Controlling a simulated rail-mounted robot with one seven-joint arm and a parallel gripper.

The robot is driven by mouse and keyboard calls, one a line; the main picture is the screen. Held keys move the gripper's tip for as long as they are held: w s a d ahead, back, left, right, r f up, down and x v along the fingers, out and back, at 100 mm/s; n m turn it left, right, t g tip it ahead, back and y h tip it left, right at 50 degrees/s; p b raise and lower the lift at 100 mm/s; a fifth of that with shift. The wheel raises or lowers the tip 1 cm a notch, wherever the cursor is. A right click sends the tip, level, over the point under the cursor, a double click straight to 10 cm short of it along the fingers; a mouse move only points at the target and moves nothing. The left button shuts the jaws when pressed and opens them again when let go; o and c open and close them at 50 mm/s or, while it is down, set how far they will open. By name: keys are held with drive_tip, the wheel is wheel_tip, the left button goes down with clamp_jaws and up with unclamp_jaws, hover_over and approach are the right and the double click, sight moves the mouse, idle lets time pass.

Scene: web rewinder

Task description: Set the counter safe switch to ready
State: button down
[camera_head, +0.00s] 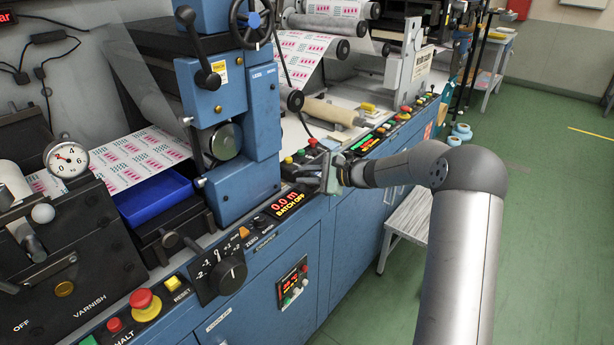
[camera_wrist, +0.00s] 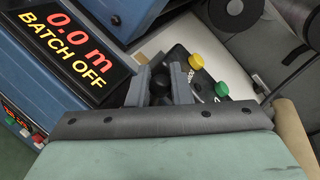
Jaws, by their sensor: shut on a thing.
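My gripper (camera_head: 331,172) is at the front edge of the blue machine's control ledge, just right of the counter display (camera_head: 287,203). In the wrist view my gripper (camera_wrist: 160,84) has its two grey fingers closed around a small black switch knob (camera_wrist: 160,79). In the head view the gripper largely hides this knob. The display reads "0.0 m" in red and "BATCH OFF" in yellow; it also shows in the wrist view (camera_wrist: 72,45). The knob's markings are covered, so its exact setting cannot be told.
Yellow (camera_wrist: 196,61) and green (camera_wrist: 221,89) buttons sit just beyond the fingers. A black rotary dial (camera_head: 232,271) and a red mushroom button (camera_head: 145,304) lie along the ledge to the left. A grey step stool (camera_head: 408,222) stands below my arm. Green floor is free at right.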

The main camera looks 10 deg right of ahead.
drive_tip(key=c, duration=1.6)
unclamp_jaws()
drive_tip(key=shift+c, duration=0.2)
drive_tip(key=v, duration=1.7)
drive_tip(key=shift+d, duration=0.2)
drive_tip(key=shift+s, duration=0.15)
